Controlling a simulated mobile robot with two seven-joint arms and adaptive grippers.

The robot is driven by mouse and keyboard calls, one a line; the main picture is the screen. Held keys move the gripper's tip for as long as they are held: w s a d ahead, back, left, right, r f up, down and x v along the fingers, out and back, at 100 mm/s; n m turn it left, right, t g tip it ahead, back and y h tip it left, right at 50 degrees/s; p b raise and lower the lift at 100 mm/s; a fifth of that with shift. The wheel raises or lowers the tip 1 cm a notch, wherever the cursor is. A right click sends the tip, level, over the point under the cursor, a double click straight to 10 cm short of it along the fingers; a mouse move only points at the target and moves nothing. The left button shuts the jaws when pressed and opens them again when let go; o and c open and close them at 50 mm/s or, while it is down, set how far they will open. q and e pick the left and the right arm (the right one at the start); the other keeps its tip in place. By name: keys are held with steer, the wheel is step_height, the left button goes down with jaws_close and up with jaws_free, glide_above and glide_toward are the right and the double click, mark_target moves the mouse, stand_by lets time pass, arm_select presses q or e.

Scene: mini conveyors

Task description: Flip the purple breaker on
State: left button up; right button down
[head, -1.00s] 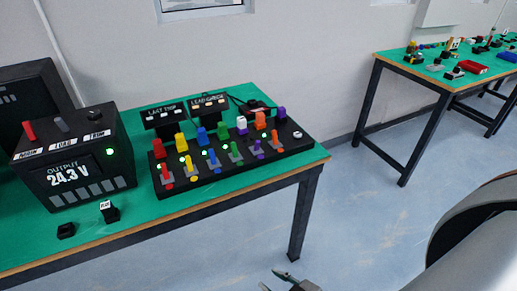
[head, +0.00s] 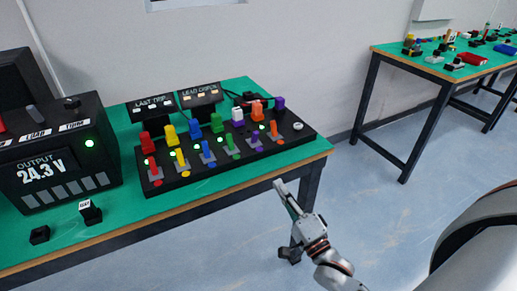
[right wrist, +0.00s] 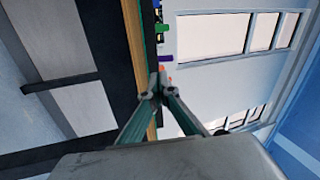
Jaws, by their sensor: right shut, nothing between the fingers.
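The purple breaker (head: 253,137) is a small purple lever in the front row of a black panel (head: 215,167), between a green lever (head: 230,143) and an orange lever (head: 274,129). In the right wrist view, a purple piece (right wrist: 165,58) shows just beyond my fingertips; I cannot tell if it is this lever. My right gripper (head: 280,184) is shut and empty, in front of the table's front edge and apart from the panel; its fingertips meet in the right wrist view (right wrist: 157,80). My left gripper is out of view.
Coloured blocks, including a purple one (head: 279,103), stand behind the levers. A black 24.3 V output box (head: 66,165) stands left on the green table (head: 130,233). Two small black items (head: 91,213) lie in front. Floor is open to the right.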

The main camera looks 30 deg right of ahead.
mark_target(256, 137)
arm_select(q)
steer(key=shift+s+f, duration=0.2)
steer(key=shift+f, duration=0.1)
arm_select(e)
steer(key=shift+w+d+r+m+t, duration=0.2)
steer(key=shift+d+r+m+t, duration=0.25)
steer(key=shift+r+m, duration=0.35)
steer(key=shift+f, duration=0.15)
steer(key=x, duration=1.3)
steer(key=shift+d+f+b, duration=0.1)
steer(key=shift+b, duration=0.2)
steer(key=shift+w, duration=0.45)
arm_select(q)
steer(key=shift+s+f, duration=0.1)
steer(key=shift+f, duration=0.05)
